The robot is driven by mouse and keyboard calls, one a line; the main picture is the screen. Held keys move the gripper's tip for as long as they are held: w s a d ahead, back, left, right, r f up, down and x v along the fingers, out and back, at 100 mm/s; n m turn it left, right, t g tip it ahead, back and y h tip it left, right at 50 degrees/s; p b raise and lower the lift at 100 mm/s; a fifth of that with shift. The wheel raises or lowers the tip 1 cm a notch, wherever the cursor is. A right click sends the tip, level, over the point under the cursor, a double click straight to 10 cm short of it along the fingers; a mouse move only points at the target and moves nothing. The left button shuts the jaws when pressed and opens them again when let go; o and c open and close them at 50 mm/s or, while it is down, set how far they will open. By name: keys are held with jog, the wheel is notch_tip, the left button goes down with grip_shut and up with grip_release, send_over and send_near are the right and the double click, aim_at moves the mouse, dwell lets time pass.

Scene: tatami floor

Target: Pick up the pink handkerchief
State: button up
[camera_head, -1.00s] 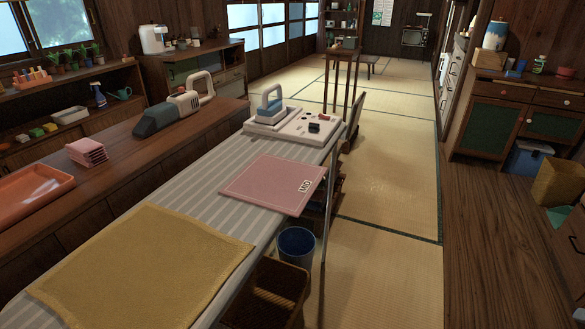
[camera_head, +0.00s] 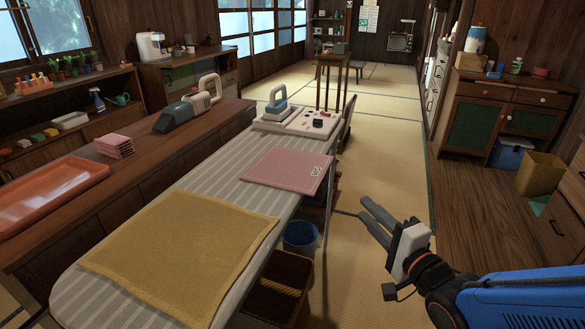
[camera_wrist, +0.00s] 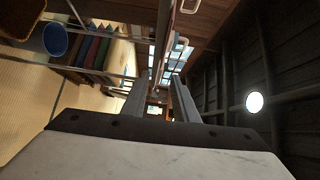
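A flat pink cloth (camera_head: 285,170) with a small white label near its right corner lies on the far part of the striped ironing board (camera_head: 190,192). A small stack of folded pink cloths (camera_head: 115,146) sits on the wooden counter to the left. Which of these is the pink handkerchief I cannot tell for sure. My gripper (camera_head: 364,207) is in the air right of the board, apart from both. Its two fingers show spread with an empty gap between them in the wrist view (camera_wrist: 160,78). No pink cloth is recognizable in the wrist view.
A yellow cloth (camera_head: 180,246) covers the board's near part. An iron (camera_head: 277,104) stands at its far end. A blue bucket (camera_head: 300,236) and a brown basket (camera_head: 277,288) stand below the board's right edge. An orange tray (camera_head: 88,186) is on the counter.

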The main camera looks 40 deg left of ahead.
jog(key=s+x, duration=0.1)
jog(key=x, duration=1.6)
jog(key=shift+a+r, duration=0.4)
jog(key=shift+a, duration=0.25)
grip_shut()
